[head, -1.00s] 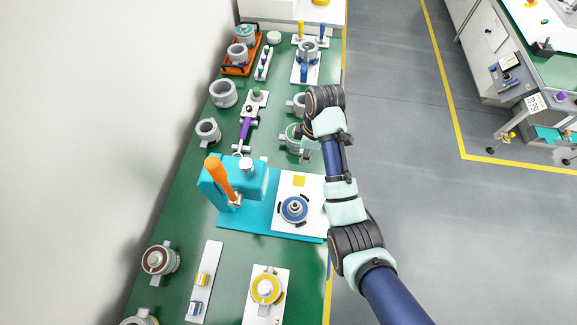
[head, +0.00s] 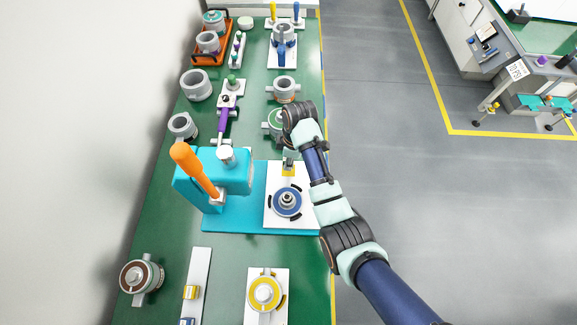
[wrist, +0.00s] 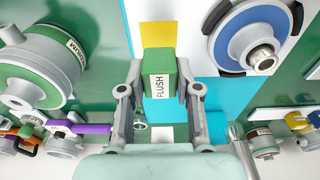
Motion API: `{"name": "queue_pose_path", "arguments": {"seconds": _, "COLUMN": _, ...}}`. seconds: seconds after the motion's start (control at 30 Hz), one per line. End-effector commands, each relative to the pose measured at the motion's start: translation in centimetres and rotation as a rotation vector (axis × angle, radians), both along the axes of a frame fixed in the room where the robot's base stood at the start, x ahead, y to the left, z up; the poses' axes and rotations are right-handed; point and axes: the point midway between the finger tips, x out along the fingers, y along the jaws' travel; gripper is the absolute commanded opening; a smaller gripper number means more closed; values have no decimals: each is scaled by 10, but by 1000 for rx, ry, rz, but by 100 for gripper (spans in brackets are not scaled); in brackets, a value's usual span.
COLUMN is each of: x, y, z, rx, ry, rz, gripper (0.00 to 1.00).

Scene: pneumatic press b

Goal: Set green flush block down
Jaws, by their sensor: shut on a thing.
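In the wrist view, my gripper (wrist: 160,92) is shut on the green flush block (wrist: 161,72). The block is upright in the picture, with a white "FLUSH" label facing the camera. Beyond it lies a yellow square (wrist: 158,34) on a white plate (wrist: 198,22), partly hidden by the block. In the head view, my gripper (head: 288,157) is by the far edge of the yellow square (head: 288,171). The held block is hard to make out there. I cannot tell whether the block touches the plate.
A blue ring fixture (head: 288,202) sits on the white plate near the yellow square. The teal press (head: 225,172) with an orange lever (head: 195,168) stands left. A green-topped pot (wrist: 35,70) is close by on the left in the wrist view.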

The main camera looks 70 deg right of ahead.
Motion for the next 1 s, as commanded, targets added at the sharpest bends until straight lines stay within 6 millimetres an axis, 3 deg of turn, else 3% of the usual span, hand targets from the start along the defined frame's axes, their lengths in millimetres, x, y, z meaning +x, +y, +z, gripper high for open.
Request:
{"name": "queue_pose_path", "arguments": {"seconds": 0.13, "x": 0, "y": 0, "z": -6, "rx": 0, "ry": 0, "rz": 0, "gripper": 0}}
{"name": "queue_pose_path", "arguments": {"seconds": 0.33, "x": 0, "y": 0, "z": -41, "rx": 1, "ry": 1, "rz": 1, "gripper": 0}}
{"name": "queue_pose_path", "arguments": {"seconds": 0.7, "x": 0, "y": 0, "z": -46, "rx": -1, "ry": 0, "rz": 0, "gripper": 0}}
{"name": "queue_pose_path", "arguments": {"seconds": 0.73, "x": 0, "y": 0, "z": -45, "rx": -1, "ry": 0, "rz": 0, "gripper": 38}}
{"name": "queue_pose_path", "arguments": {"seconds": 0.87, "x": 0, "y": 0, "z": -45, "rx": -1, "ry": 0, "rz": 0, "gripper": 58}}
{"name": "queue_pose_path", "arguments": {"seconds": 1.0, "x": 0, "y": 0, "z": -45, "rx": -1, "ry": 0, "rz": 0, "gripper": 58}}
